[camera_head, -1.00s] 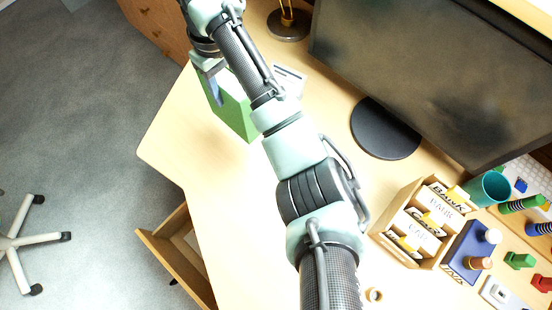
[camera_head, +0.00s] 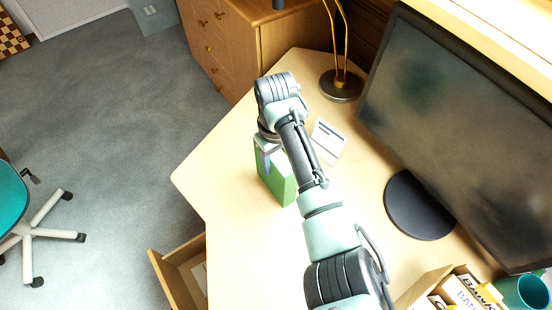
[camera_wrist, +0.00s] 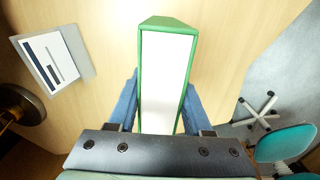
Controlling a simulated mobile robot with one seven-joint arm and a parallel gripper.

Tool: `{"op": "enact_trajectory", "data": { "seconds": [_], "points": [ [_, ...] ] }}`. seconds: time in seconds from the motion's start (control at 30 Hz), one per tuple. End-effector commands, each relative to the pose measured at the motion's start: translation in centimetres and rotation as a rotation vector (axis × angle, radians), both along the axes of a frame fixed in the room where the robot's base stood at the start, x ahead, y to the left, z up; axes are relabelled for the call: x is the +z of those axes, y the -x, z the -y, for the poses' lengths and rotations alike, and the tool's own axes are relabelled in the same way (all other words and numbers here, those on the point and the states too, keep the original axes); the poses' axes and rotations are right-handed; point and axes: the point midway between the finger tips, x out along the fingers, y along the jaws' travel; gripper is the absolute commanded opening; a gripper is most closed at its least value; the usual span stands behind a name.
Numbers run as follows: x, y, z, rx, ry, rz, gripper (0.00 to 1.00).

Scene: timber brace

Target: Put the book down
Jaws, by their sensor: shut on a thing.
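The green book (camera_head: 277,178) with white pages is upright at the far left part of the desk in the head view. In the wrist view the book (camera_wrist: 167,75) stands between the two blue fingers, page edges facing the camera. My gripper (camera_wrist: 160,105) is shut on it, one finger at each side. In the head view my gripper (camera_head: 266,150) is at the book's upper edge, partly hidden by my arm. I cannot tell whether the book's bottom touches the desk.
A monitor (camera_head: 455,130) stands at right. An open drawer (camera_head: 180,275) sticks out at the lower left.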

Motion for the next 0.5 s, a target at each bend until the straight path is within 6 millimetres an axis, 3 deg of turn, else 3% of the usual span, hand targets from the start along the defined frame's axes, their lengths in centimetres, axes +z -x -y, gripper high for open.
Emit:
{"op": "enact_trajectory", "data": {
  "seconds": [0.23, 0.27, 0.4, 0.5],
  "points": [
    [-0.28, -0.05, -0.03, 0.000, 0.000, 0.001, 0.00],
    [-0.30, 0.01, -0.03, 0.000, 0.000, 0.000, 0.55],
    [-0.28, 0.01, -0.03, 0.000, 0.000, 0.000, 0.80],
    [-0.27, 0.01, -0.03, 0.000, 0.000, 0.000, 0.80]
  ]
}}
